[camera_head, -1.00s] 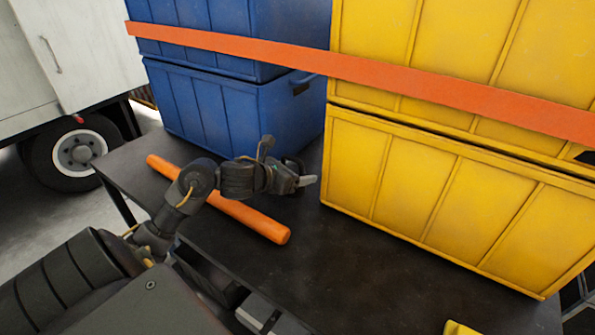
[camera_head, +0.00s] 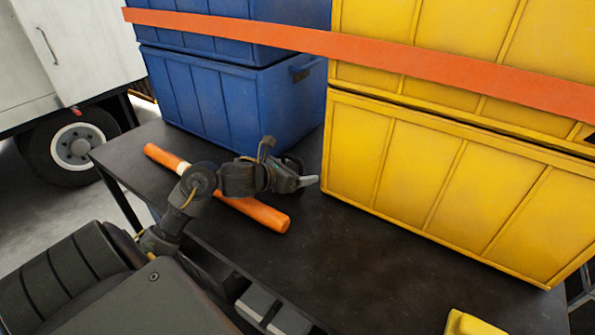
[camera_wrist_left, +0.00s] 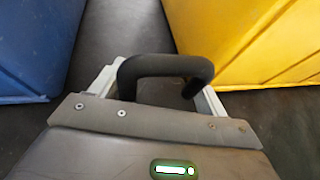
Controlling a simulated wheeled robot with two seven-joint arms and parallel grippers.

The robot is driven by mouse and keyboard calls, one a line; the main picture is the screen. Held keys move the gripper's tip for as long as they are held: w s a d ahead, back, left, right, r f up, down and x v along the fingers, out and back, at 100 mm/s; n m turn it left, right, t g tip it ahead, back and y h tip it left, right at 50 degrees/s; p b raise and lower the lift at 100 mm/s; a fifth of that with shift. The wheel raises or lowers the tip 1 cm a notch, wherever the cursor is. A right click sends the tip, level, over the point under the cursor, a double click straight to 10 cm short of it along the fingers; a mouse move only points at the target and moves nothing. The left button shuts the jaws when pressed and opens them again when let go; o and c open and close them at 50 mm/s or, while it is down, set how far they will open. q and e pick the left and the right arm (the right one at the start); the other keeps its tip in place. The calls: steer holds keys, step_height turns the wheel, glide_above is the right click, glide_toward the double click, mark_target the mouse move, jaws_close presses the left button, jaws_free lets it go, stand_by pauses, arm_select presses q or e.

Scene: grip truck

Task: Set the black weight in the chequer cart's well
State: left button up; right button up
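My left gripper (camera_head: 302,178) is over the dark tabletop, in the gap between a blue crate and a yellow crate. In the left wrist view the pale fingers (camera_wrist_left: 158,92) stand wide apart. A thick dark bent bar (camera_wrist_left: 165,65) arches between them; I cannot tell whether it is part of my gripper. My right gripper is out of view.
The dark tabletop (camera_head: 345,255) is clear at front centre. An orange rod (camera_head: 257,213) lies beside my arm. Stacked blue crates (camera_head: 205,100) and yellow crates (camera_head: 430,180) stand behind, crossed by an orange strap (camera_head: 380,53). A small yellow object (camera_head: 472,323) is at bottom right. A white truck (camera_head: 50,50) stands left.

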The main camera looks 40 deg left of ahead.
arm_select(q)
steer(key=shift+r, duration=0.1)
steer(key=shift+r, duration=0.1)
steer(key=v, duration=1)
steer(key=shift+v, duration=1)
steer(key=shift+p, duration=0.3)
